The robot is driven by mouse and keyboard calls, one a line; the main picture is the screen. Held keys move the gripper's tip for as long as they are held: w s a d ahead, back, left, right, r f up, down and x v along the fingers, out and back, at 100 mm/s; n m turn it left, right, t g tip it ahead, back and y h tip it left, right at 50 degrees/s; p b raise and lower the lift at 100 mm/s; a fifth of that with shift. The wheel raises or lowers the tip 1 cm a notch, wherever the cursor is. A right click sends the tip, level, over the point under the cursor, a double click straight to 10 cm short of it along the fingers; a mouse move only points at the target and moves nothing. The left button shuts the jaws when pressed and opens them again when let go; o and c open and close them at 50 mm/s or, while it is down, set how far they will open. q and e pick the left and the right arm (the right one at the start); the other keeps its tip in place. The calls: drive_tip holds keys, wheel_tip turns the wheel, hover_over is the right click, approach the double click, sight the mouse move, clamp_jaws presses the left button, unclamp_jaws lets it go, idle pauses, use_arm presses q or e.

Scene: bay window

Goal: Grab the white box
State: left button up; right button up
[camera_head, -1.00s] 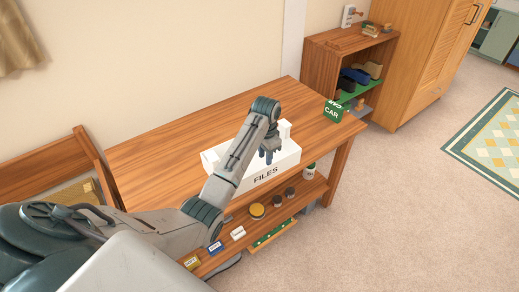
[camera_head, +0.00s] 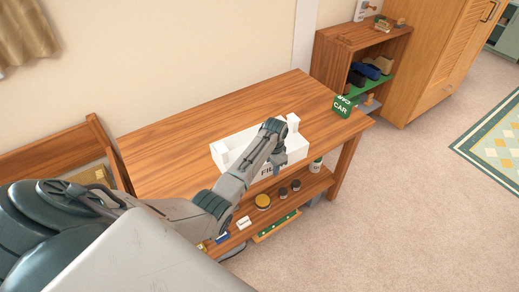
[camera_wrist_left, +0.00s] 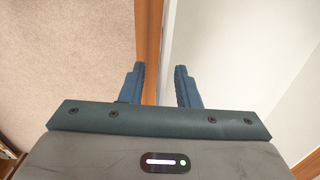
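The white box (camera_head: 222,151) is a long open box with "FILES" on its front, partly covered by my arm. It stands on the wooden table near its front edge. My left gripper (camera_head: 278,161) is over the box's front side, right of its middle, and hides part of the lettering. In the left wrist view, the two blue fingers of my left gripper (camera_wrist_left: 160,86) are apart. The box (camera_wrist_left: 210,40) lies under the right finger and between the fingers; contact cannot be told. My right gripper is not in view.
The wooden table (camera_head: 180,140) has clear room behind the box. A green "CAR" box (camera_head: 343,106) stands at its right end. A lower shelf holds small jars (camera_head: 263,201) and cards. A bench (camera_head: 62,157) is at left, a small bookcase (camera_head: 333,60) at back right.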

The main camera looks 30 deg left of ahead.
use_arm(q)
clamp_jaws()
drive_tip(key=shift+w+r, duration=0.1)
